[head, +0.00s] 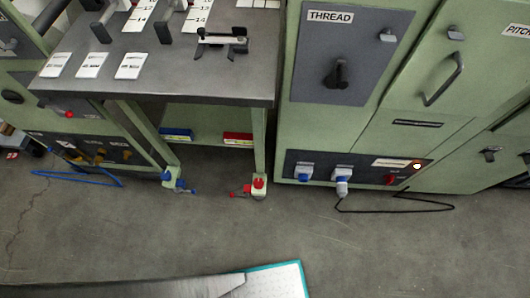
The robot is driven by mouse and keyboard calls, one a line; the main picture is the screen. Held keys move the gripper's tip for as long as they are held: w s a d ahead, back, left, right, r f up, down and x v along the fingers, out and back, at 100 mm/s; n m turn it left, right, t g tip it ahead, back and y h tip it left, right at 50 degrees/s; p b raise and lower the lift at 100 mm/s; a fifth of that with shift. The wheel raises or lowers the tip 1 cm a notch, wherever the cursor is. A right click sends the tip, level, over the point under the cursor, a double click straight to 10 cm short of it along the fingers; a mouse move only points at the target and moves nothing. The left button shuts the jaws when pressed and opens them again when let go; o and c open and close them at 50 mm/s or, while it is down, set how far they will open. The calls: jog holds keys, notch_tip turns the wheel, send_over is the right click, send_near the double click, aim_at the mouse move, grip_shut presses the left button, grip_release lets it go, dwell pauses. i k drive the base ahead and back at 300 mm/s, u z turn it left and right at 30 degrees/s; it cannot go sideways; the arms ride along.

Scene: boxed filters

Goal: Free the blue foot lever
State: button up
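The blue foot lever (178,184) is small and sits low at the foot of the workbench's left front leg, close to the floor. A short blue piece sticks out from it to the right. A blue cable (85,176) lies in a loop on the floor to its left; at this size I cannot tell whether it touches the lever. A similar red foot lever (258,184) sits at the right front leg, with a red piece reaching left. My gripper is not in view.
The grey-topped workbench (180,84) stands above both levers. A green cabinet (340,130) with blue plugs (342,175) is to the right, and a black cable (400,209) loops on the floor before it. The middle floor is clear. A white, teal-edged panel (280,281) shows at the bottom.

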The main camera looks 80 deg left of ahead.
aim_at(193, 191)
jog(key=u, duration=0.95)
jog(key=k, duration=0.65)
jog(key=u, duration=1.1)
